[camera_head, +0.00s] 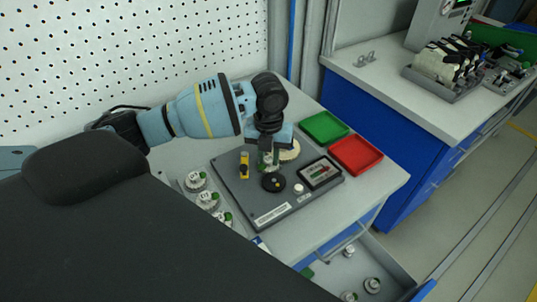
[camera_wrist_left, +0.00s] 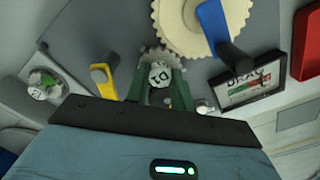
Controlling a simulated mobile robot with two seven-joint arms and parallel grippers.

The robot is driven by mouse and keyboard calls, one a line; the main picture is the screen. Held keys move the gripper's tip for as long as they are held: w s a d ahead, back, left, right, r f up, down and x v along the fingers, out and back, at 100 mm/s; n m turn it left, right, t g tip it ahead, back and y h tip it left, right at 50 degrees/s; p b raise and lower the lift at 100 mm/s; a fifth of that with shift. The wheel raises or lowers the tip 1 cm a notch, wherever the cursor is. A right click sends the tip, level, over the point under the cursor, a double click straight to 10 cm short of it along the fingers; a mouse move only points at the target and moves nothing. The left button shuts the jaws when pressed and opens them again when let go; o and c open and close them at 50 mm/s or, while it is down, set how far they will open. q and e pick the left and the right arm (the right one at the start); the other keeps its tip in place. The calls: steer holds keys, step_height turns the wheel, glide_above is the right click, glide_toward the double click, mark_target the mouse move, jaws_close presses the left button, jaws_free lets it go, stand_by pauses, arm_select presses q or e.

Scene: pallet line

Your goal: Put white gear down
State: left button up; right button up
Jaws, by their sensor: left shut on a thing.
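My left gripper (camera_head: 268,160) is over a dark grey board (camera_head: 255,203) on the bench. In the left wrist view its green fingers (camera_wrist_left: 158,88) are shut on a small whitish gear (camera_wrist_left: 160,74) with a "D1" label and a grey toothed rim. I cannot tell whether the gear touches the board. A black round disc (camera_head: 273,183) is on the board just below the gripper in the head view. A larger cream gear (camera_head: 289,151) is beside the gripper, and it also shows in the left wrist view (camera_wrist_left: 175,28). My right gripper is not in view.
A yellow handle (camera_head: 244,166) and a "DRAG" gauge (camera_head: 320,173) are on the board. A green tray (camera_head: 324,127) and a red tray (camera_head: 356,155) lie to the right. Several labelled gears (camera_head: 208,200) stand at left. An open drawer (camera_head: 392,262) holds more parts.

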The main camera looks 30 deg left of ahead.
mark_target(269, 159)
arm_select(q)
steer(key=shift+f, duration=0.15)
steer(key=o, duration=1)
steer(key=shift+c, duration=0.2)
step_height(269, 159, up, 12)
steer(key=shift+r, duration=0.2)
